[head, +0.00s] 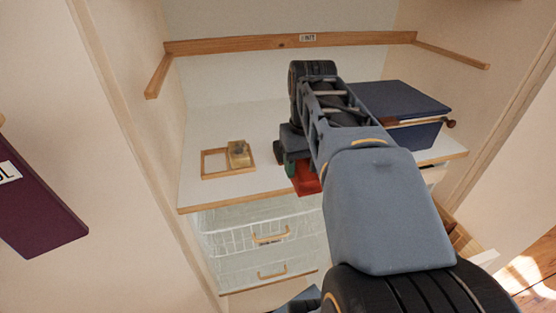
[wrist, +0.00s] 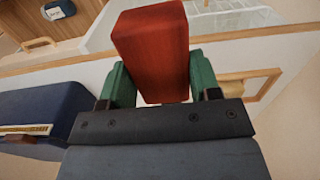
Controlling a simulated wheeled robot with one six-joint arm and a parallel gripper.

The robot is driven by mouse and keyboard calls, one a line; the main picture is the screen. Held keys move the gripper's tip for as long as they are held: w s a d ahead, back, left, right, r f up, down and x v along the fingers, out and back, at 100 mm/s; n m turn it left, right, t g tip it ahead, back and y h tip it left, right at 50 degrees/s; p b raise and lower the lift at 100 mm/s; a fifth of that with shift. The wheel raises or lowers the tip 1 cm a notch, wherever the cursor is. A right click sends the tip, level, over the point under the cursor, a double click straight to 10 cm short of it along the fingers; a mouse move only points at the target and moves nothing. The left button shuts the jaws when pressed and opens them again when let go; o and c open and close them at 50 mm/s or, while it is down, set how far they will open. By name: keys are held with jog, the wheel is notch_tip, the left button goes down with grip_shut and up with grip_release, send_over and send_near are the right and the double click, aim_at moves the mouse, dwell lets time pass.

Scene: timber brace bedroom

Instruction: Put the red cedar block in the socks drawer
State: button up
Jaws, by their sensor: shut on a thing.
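The red cedar block (head: 307,180) shows just below my gripper (head: 298,168), in front of the shelf's front edge in the head view. In the wrist view my gripper (wrist: 160,78) is shut on the block (wrist: 150,45), with a green finger pad on each side. An open wooden-sided drawer (head: 462,241) shows at the lower right of the head view, partly hidden by my arm. I cannot read a socks label on it. In the wrist view a wooden surface with a handle (wrist: 40,43) lies at the upper left.
A dark blue lidded box (head: 400,100) stands on the white shelf at right, partly behind my arm. A shallow wooden frame (head: 204,165) with a small tan block (head: 239,154) lies at left. Wire baskets (head: 230,238) with wooden handles are below. A wooden rail (head: 240,45) runs behind.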

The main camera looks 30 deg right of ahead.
jog(key=s+d+f+b, duration=1.1)
jog(key=s+d+f, duration=1)
jog(key=d+f, duration=0.2)
jog(key=shift+s+d+f, duration=0.15)
jog(key=shift+s+d, duration=0.1)
jog(key=shift+d, duration=0.25)
jog(key=shift+f+b, duration=4.05)
jog(key=shift+f, duration=1.85)
jog(key=shift+f+b, duration=0.95)
jog(key=shift+f, duration=0.55)
